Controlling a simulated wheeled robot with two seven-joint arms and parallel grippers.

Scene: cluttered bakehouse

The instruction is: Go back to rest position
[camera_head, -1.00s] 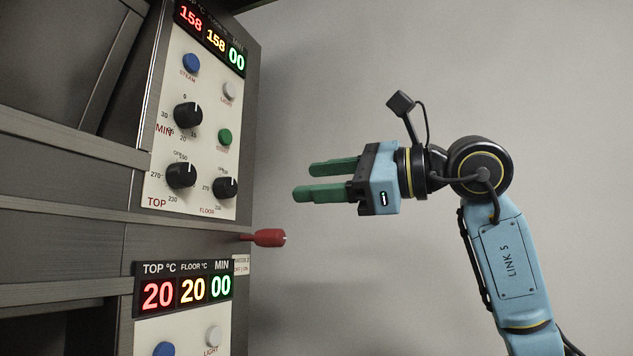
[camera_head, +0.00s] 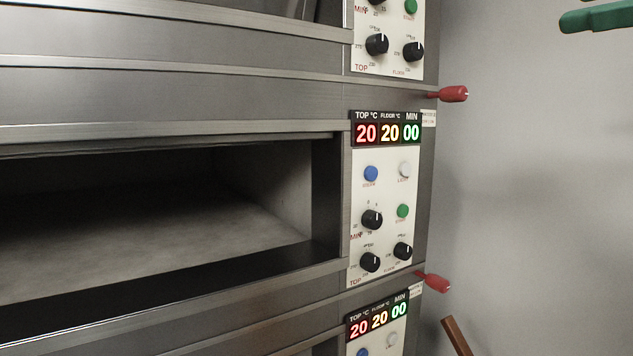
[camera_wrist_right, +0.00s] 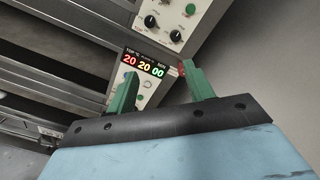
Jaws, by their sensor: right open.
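My right gripper (camera_head: 572,16) shows only as green fingers at the top right corner of the head view, with its arm cut off by the frame. The right wrist view shows both green fingers (camera_wrist_right: 160,60) apart with nothing between them. In the head view they are in front of the pale wall, to the right of the oven panels and apart from them in the picture. My left gripper is in neither view.
A stacked deck oven (camera_head: 180,95) fills the left and middle. Its middle chamber (camera_head: 150,215) is open and empty where visible. Control panels (camera_head: 385,200) and red handles (camera_head: 453,94), (camera_head: 435,283) line its right side. A brown bar (camera_head: 457,336) is at the bottom. The wall side is clear.

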